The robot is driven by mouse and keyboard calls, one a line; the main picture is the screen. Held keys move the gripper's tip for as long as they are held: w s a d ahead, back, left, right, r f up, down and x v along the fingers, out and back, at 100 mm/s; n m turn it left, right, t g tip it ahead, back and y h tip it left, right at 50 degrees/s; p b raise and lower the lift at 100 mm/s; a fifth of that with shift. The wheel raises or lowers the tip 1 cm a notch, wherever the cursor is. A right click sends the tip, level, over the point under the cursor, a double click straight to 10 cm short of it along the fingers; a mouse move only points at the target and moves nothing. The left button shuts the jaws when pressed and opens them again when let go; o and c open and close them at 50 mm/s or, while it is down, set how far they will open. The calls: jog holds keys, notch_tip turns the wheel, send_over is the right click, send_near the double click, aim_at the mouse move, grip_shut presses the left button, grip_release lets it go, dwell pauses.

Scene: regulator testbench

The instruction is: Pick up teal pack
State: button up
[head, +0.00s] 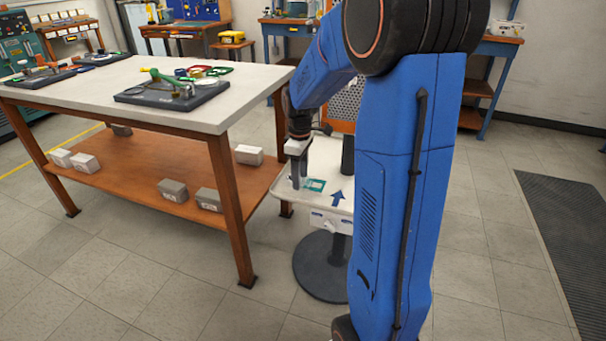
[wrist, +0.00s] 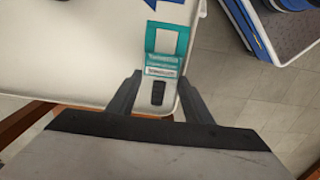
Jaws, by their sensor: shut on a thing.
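The teal pack (head: 315,185) is a flat teal and white packet at the corner of a white tray stand (head: 335,205). In the wrist view the teal pack (wrist: 165,42) has a pale window, a printed label and a dark tab at its near end. My gripper (head: 298,181) points down at the tray's left side. In the wrist view the fingers of my gripper (wrist: 160,80) stand on both sides of the near end of the pack, shut on it. I cannot tell whether the pack touches the tray.
A workbench (head: 130,75) with a lower wooden shelf (head: 150,160) stands close on the left. Small boxes (head: 173,190) lie on that shelf. A blue arrow (head: 337,198) marks the tray, which has a round dark base (head: 320,270). The floor at front left is clear.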

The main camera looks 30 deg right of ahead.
jog(key=s+a, duration=0.9)
jog(key=a, duration=0.2)
jog(key=shift+a, duration=0.3)
